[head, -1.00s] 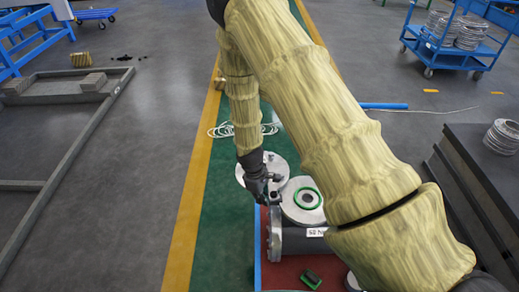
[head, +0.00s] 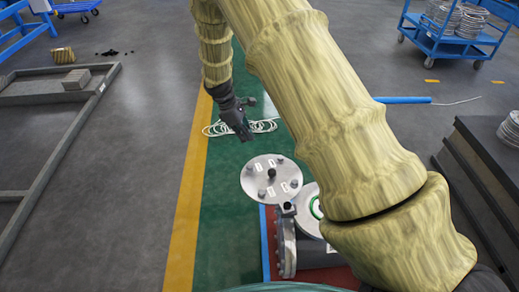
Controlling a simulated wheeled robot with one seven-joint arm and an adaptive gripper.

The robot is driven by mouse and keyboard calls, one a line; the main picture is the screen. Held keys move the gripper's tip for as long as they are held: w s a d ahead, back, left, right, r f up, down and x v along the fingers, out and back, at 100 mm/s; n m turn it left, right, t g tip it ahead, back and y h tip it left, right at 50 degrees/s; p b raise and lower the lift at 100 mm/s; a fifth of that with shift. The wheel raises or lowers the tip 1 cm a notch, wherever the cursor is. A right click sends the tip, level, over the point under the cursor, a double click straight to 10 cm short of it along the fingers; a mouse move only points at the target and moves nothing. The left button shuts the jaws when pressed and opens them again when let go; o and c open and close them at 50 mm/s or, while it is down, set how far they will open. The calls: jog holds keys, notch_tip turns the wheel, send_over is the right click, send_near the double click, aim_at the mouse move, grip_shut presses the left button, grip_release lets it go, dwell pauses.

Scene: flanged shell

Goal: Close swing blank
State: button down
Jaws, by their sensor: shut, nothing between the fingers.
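The swing blank (head: 258,187) is a round grey metal disc with several small knobs and white labels on its face. It lies out to the left of the flanged shell, swung away from the opening. The shell's flange (head: 305,222) has a green ring around its opening, partly hidden behind my arm. A dark-knobbed pivot (head: 287,209) sits between the disc and the flange. My gripper (head: 247,136) is shut and empty, above and beyond the disc's far edge, apart from it.
A coil of white hose (head: 217,129) lies on the green floor strip behind my gripper. A blue tube (head: 402,100) lies to the right. A dark stepped block (head: 483,185) stands at right. A grey frame (head: 75,150) lies at left.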

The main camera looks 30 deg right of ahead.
aim_at(271, 160)
jog(key=x, duration=0.6)
jog(key=p+x, duration=0.1)
jog(key=x, duration=0.2)
jog(key=shift+s+d+r, duration=0.15)
jog(key=shift+s+d, duration=0.15)
jog(key=shift+s+d+f+p, duration=0.1)
jog(key=shift+s+d+p, duration=0.1)
jog(key=shift+s+d, duration=0.3)
jog(key=shift+s+d+f+p, duration=0.15)
jog(key=shift+s+d, duration=0.2)
jog(key=shift+d, duration=0.3)
jog(key=shift+s+d, duration=0.35)
jog(key=shift+d, duration=0.1)
